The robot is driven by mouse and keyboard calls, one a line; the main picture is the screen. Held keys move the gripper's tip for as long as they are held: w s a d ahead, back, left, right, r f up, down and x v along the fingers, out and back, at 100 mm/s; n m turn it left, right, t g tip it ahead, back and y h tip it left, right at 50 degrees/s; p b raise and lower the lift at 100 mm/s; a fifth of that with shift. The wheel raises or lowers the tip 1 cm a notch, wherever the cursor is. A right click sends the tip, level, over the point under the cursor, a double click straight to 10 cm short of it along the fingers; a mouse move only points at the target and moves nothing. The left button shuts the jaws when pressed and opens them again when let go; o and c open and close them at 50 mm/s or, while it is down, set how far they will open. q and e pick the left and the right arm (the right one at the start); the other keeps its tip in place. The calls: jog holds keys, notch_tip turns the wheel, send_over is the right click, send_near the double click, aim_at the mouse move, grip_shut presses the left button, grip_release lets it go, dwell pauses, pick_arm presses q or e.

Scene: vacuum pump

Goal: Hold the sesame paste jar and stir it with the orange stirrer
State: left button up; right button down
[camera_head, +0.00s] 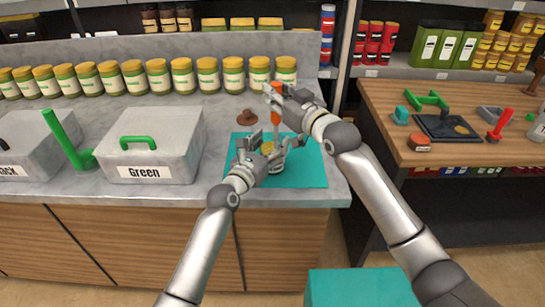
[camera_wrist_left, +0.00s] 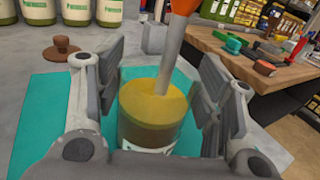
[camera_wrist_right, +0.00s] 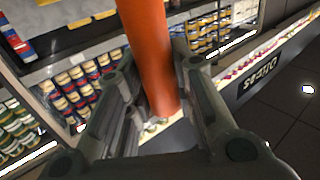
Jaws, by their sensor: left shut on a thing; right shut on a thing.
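The sesame paste jar (camera_wrist_left: 150,118) stands open with yellow-brown paste inside. My left gripper (camera_wrist_left: 158,100) is shut around its sides; in the head view the left gripper (camera_head: 270,160) is over the teal mat (camera_head: 310,172). The orange stirrer (camera_wrist_right: 148,55) is held by my right gripper (camera_wrist_right: 155,115), which is shut on its orange handle. In the head view the right gripper (camera_head: 276,98) is above the jar, with the orange handle (camera_head: 277,118) pointing down. In the left wrist view the stirrer's grey shaft (camera_wrist_left: 170,65) reaches down into the paste. Its lower end is hidden in the paste.
A brown lid-like piece (camera_head: 247,117) lies on the counter behind the mat. A grey box marked Green (camera_head: 152,160) stands to the left. A wooden table (camera_head: 440,153) with tools is at the right.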

jog(key=shift+w+a, duration=0.45)
jog(key=shift+a, duration=0.05)
jog(key=shift+s+a, duration=0.1)
jog(key=shift+s+a, duration=0.65)
jog(key=shift+s, duration=0.05)
jog(key=shift+s+d, duration=0.65)
jog(key=shift+d, duration=0.15)
jog(key=shift+w, duration=0.1)
